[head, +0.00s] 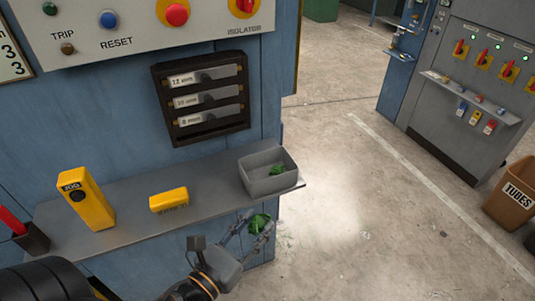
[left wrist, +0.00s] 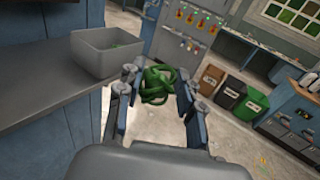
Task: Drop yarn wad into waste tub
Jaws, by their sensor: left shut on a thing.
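My left gripper (head: 248,230) is shut on a green yarn wad (head: 259,223). It holds the wad in front of the shelf edge and just below the waste tub, not over it. The left wrist view shows the wad (left wrist: 158,84) between the two fingers (left wrist: 157,92). The waste tub (head: 268,183) is a grey open box at the right end of the grey shelf. Some green yarn (head: 276,170) lies inside the tub. In the left wrist view the tub (left wrist: 106,60) stands to the left of the gripper. My right gripper is not in view.
The grey shelf (head: 215,195) also bears a yellow JOG box (head: 86,199), a small yellow block (head: 169,200) and a dark holder (head: 32,240) with a red handle. A label rack (head: 203,98) is on the blue panel above. Open floor lies to the right.

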